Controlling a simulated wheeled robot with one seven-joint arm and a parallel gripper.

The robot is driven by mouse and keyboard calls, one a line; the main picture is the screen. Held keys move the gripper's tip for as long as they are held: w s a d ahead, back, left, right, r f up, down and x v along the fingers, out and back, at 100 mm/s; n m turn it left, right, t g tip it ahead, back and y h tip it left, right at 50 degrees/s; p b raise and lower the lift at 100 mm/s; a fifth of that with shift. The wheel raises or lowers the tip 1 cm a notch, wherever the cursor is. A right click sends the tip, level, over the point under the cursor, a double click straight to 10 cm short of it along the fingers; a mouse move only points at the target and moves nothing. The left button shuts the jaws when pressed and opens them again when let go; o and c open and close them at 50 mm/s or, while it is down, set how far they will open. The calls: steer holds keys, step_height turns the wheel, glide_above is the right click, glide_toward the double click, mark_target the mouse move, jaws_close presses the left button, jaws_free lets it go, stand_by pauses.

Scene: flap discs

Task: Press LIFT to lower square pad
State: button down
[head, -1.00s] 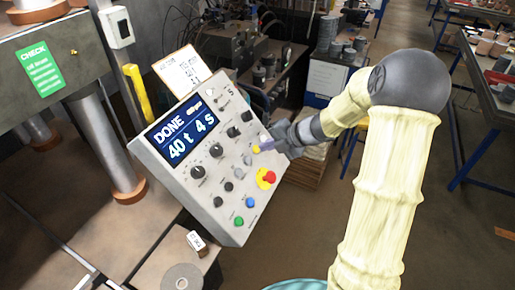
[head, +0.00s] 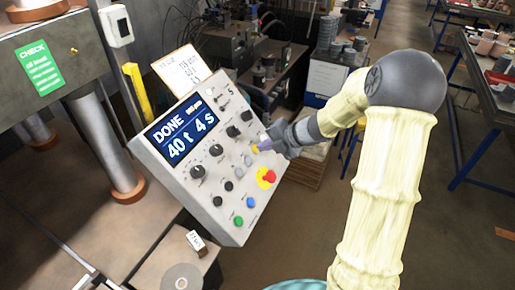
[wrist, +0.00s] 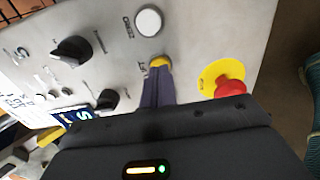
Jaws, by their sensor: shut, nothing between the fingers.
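The grey control panel (head: 190,165) stands tilted in the middle of the head view, and its screen (head: 181,131) reads DONE, 40 t 4 s. A yellow button (wrist: 160,61) shows in the wrist view, with a label beside it partly hidden by my fingers; it looks like LIFT. My gripper (wrist: 159,70) is shut and empty, its fingertips at the yellow button's edge. Whether they touch it I cannot tell. In the head view my gripper (head: 262,146) covers part of that button. I cannot make out a square pad.
A red mushroom button on a yellow plate (head: 266,178) is close to my gripper. A white button (wrist: 148,19) and black knobs (wrist: 72,50) are nearby. A press with a steel column (head: 105,145) stands at left. Open floor lies right of the panel.

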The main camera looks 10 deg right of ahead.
steer(key=shift+w+a+f, duration=0.2)
steer(key=shift+a+f, duration=0.15)
stand_by(0.7)
steer(key=shift+r, duration=0.1)
stand_by(0.4)
steer(key=p+v, duration=0.4)
steer(key=v, duration=0.4)
stand_by(0.7)
steer(key=shift+w, duration=0.1)
